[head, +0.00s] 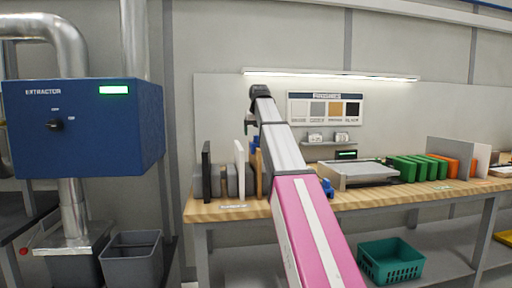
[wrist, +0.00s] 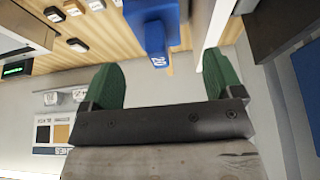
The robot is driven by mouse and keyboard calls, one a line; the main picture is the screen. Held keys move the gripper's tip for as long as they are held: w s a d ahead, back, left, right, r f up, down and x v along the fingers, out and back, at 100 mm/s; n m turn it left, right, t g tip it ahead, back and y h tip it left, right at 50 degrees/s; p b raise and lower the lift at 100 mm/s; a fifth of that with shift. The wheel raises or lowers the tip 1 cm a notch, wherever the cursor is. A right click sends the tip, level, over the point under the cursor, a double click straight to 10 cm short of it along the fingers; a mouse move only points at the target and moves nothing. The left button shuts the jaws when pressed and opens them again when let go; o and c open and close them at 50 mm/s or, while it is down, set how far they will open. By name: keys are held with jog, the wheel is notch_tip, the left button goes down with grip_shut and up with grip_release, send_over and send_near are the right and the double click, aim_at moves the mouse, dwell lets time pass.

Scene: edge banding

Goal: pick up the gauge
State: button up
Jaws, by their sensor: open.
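No thing in view is plainly marked as the gauge, so I cannot tell for sure which it is. My gripper (wrist: 163,64) is open, with two green fingertips set wide apart. A blue piece with a white "20" on it (wrist: 153,38) shows beyond and between the fingertips in the wrist view, apart from both. Nothing is held. In the head view my arm reaches over the bench, and its end hides part of what stands there. A small blue thing (head: 327,187) shows just right of my arm on the bench.
Upright black (head: 206,172) and white (head: 239,168) boards stand left of my arm on the wooden bench (head: 232,210). A grey-topped tray (head: 365,174) and green blocks (head: 404,169) stand to the right. A small shelf (head: 330,143) is on the wall behind.

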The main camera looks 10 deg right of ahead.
aim_at(256, 140)
jog(key=shift+x, duration=2.9)
jog(key=shift+d, duration=0.1)
jog(key=c, duration=1.1)
jog(key=shift+c, duration=0.2)
jog(key=shift+r, duration=0.15)
notch_tip(256, 140, up, 4)
jog(key=shift+f, duration=0.1)
jog(key=s+a+r, duration=0.6)
jog(key=a+r, duration=0.1)
jog(key=a, duration=0.3)
notch_tip(256, 140, up, 7)
